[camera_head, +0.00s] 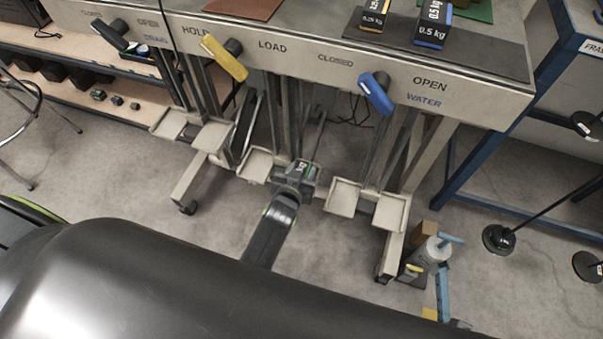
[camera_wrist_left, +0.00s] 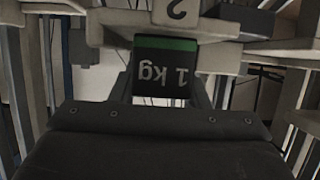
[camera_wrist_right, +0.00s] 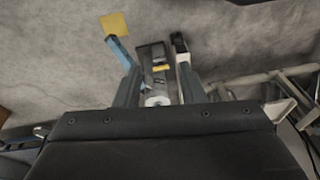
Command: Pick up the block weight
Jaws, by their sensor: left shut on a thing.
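My left gripper (camera_head: 300,180) reaches low under the front of the bench and is shut on a dark block weight (camera_head: 304,167). In the left wrist view this block weight (camera_wrist_left: 165,72) reads "1 kg" upside down and has a green band. It sits between the two fingers, close to a pale frame part marked "2". In the right wrist view my right gripper (camera_wrist_right: 160,88) has its fingers apart, with nothing gripped. The head view does not show it. A "0.5 kg" block (camera_head: 430,30) with a blue band and a "0.25 kg" block (camera_head: 373,20) stand on the bench top.
Three levers hang on the bench front: black (camera_head: 108,34), yellow (camera_head: 224,58) and blue (camera_head: 377,93). Pale trays and frame legs flank my left gripper closely.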

